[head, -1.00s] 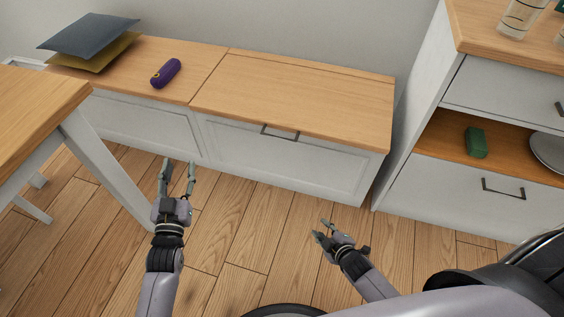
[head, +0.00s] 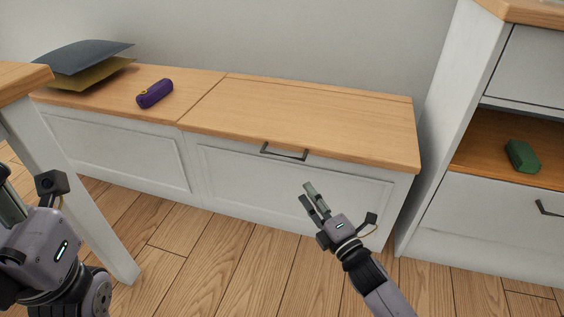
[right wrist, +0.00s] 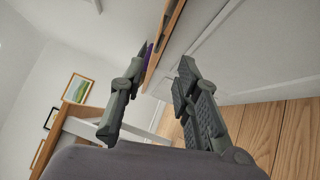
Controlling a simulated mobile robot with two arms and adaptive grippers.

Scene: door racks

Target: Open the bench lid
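The bench has a wooden lid (head: 310,115) on its right half, lying flat and closed. A dark handle (head: 284,151) sits at the lid's front edge, at the top of the white front panel (head: 240,178). My right gripper (head: 314,197) is in front of that panel, below and slightly right of the handle, apart from it. In the right wrist view its fingers (right wrist: 155,80) are spread with nothing between them. My left gripper (head: 8,205) is at the left edge of the head view, partly cut off; its fingertips are not clear.
A table (head: 25,80) stands at the left. A white cabinet (head: 480,210) with a green box (head: 522,156) on its shelf stands close to the bench's right end. Open floor lies in front.

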